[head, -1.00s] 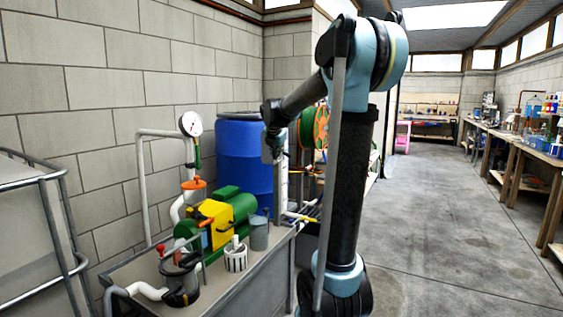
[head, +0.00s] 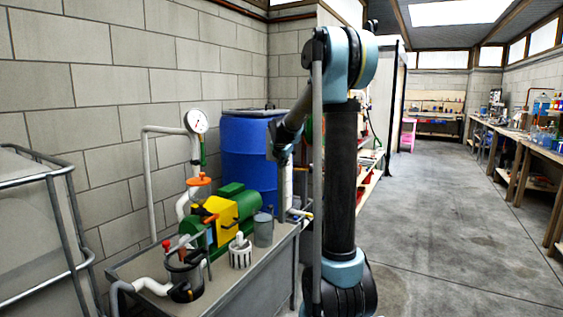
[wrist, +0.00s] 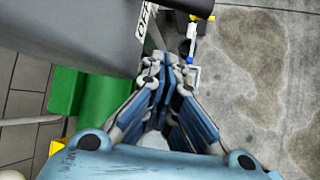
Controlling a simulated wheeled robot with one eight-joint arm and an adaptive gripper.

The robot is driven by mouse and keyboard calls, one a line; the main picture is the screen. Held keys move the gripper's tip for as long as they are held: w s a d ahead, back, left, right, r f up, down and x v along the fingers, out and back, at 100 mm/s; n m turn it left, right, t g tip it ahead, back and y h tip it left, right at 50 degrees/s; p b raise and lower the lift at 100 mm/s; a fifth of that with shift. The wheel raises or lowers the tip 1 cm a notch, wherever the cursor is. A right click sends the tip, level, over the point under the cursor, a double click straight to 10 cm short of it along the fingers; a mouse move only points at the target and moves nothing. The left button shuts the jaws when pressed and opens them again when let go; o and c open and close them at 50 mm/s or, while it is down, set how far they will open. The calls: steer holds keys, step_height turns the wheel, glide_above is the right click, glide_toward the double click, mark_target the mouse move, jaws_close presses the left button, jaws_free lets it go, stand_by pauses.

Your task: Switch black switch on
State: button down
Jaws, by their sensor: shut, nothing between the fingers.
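The black switch cannot be made out for certain. In the wrist view, a grey box (wrist: 85,35) fills the upper left, with a white label (wrist: 145,18) reading "OFF" on its edge. Small black and yellow parts, with a bit of blue, show just right of the label; I cannot tell if one is the switch. My gripper (wrist: 172,68) is shut and empty, its tips below the label and the small parts. No contact shows. In the head view my gripper (head: 284,156) is small and partly hidden by my arm, in front of the blue barrel.
A blue barrel (head: 247,165) stands by the block wall. A bench (head: 232,285) holds a green and yellow pump (head: 222,215), a gauge (head: 197,121) and pots. The concrete floor (head: 440,220) to the right is clear.

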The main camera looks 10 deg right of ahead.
steer(key=shift+w+d+r, duration=0.3)
steer(key=shift+d+r, duration=0.3)
steer(key=shift+r, duration=0.25)
steer(key=shift+w+d+r, duration=0.25)
steer(key=shift+d+r, duration=0.3)
steer(key=shift+r, duration=0.25)
steer(key=shift+d, duration=0.15)
